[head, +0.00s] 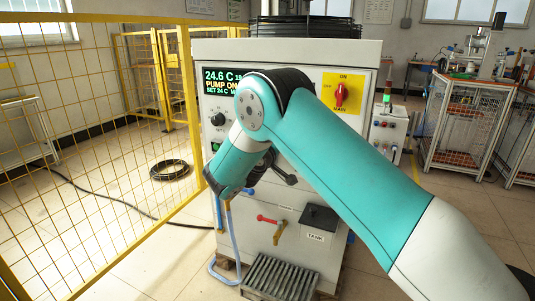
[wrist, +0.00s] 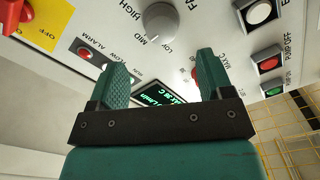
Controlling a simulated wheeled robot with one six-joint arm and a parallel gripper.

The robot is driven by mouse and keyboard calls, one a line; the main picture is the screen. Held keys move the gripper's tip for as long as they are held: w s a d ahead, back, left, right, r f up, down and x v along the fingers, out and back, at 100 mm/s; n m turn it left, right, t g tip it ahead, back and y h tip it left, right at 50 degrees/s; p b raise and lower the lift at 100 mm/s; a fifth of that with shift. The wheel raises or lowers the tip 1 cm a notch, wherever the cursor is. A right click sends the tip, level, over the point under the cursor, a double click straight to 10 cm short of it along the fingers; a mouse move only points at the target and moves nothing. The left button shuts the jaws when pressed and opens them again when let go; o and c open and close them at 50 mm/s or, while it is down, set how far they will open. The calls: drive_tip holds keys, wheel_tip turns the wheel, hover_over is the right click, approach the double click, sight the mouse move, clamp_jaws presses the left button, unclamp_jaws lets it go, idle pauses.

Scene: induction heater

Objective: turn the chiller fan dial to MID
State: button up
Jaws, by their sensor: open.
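The chiller fan dial (wrist: 160,24) is a round grey knob in the wrist view. HIGH, MID and LOW are printed around its left and lower sides; which label it points at is not clear. My gripper (wrist: 161,65) is open, with its two green fingers spread below the dial in that picture. Nothing is between the fingertips, and they appear apart from the dial. In the head view the chiller (head: 345,165) is a pale cabinet with my teal arm across its front. The arm hides the fan dial and the gripper there.
A red main switch (head: 339,96) sits on a yellow plate. A set dial (head: 218,120) is below the lit display (head: 222,83). The wrist view shows an alarm lamp (wrist: 86,53), a red button (wrist: 268,63) and a green button (wrist: 275,91). A yellow fence (head: 90,150) stands left.

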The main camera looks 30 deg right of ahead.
drive_tip(key=b+v, duration=0.7)
drive_tip(key=v, duration=0.1)
drive_tip(key=shift+s+b, duration=0.15)
drive_tip(key=shift+b, duration=0.25)
drive_tip(key=shift+a, duration=0.15)
